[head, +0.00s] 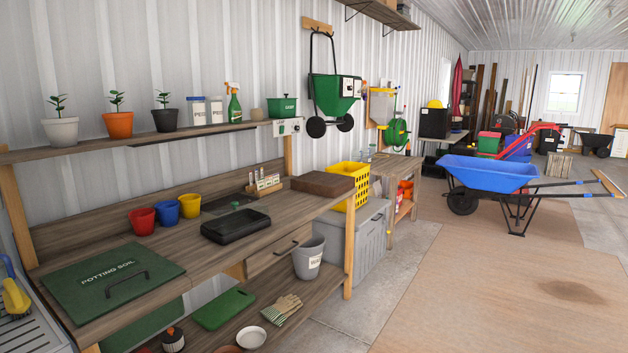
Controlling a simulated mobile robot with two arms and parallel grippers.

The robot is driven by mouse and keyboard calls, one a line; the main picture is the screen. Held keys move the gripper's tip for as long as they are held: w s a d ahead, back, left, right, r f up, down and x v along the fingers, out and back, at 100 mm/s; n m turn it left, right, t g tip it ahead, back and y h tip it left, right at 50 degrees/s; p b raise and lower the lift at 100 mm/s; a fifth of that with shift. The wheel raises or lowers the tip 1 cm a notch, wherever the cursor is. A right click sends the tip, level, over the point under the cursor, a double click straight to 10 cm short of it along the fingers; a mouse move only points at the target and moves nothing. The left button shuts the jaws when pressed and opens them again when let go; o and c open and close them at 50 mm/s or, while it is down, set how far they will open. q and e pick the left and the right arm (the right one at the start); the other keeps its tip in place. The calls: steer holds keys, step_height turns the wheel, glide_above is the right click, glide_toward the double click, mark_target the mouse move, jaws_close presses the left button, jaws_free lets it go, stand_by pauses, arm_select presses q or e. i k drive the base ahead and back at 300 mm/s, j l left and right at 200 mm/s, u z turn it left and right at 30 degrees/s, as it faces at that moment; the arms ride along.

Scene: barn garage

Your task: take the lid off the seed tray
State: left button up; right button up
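A low black tray (236,226) sits on the wooden potting bench (190,250), near the bench's front edge. Its top looks dark and flat, and a small green piece shows at its back edge (235,205). I take it for the seed tray; I cannot tell the lid's edge apart from the tray's body at this size. Neither of my grippers is in view.
Red (142,221), blue (167,213) and yellow (190,205) pots stand behind the tray on the left. A rack of small bottles (264,184) and a brown box (323,184) stand behind right. A green potting soil lid (112,285) is at front left.

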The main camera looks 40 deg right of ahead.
mark_target(234, 217)
steer(key=i+l+z, duration=0.6)
steer(key=i+z, duration=0.3)
steer(key=i+l, duration=0.15)
steer(key=i, duration=0.45)
steer(key=i+l+z, duration=0.15)
steer(key=i, duration=0.45)
